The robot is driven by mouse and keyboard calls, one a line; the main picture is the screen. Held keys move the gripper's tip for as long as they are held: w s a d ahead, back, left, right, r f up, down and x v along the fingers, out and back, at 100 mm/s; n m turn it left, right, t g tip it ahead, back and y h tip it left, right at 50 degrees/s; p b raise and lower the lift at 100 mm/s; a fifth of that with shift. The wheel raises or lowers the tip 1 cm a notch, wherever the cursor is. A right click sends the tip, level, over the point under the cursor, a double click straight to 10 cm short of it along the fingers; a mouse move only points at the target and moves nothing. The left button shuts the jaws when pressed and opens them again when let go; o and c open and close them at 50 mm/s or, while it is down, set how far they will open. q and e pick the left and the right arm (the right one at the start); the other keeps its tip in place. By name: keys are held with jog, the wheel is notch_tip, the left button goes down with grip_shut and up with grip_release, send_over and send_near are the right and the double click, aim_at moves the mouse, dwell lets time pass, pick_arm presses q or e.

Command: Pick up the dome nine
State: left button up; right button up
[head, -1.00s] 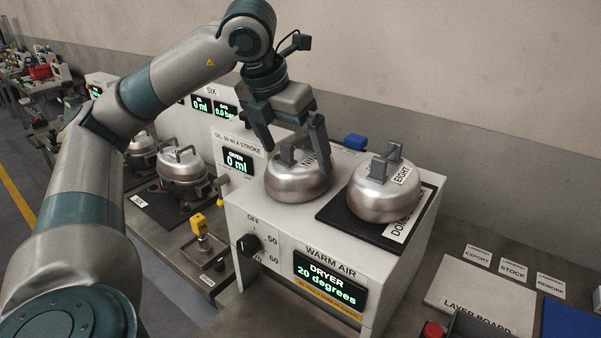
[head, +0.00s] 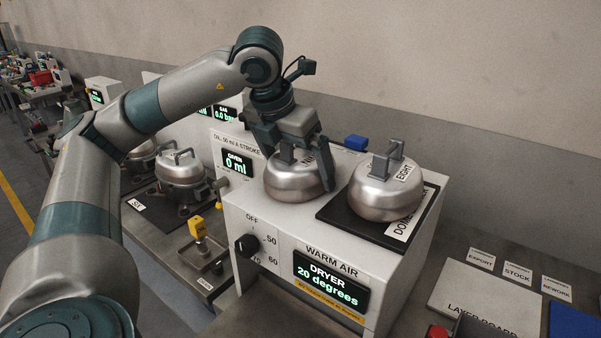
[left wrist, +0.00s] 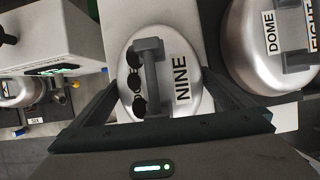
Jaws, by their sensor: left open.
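The dome nine (head: 292,183) is a silver metal dome with a grey handle on top, standing on the white dryer's top. In the left wrist view the dome nine (left wrist: 177,108) shows its NINE label and its handle, with several dark round spots beside the handle. My left gripper (head: 298,168) is above it, pointing down, with open fingers on either side of the handle. In the left wrist view the fingers (left wrist: 155,92) are apart, with the handle between them and no contact visible. My right gripper is not in view.
The dome eight (head: 384,197) sits close by on a black mat (head: 338,215) at the right. The dryer (head: 262,224) has a knob and a display. A blue object (head: 355,142) lies behind. A layer board (head: 480,297) lies at lower right.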

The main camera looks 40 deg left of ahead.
aim_at(302, 156)
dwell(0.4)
pick_arm(q)
jog(key=c, duration=1.4)
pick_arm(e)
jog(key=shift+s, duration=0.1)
pick_arm(q)
jog(key=shift+r, duration=0.1)
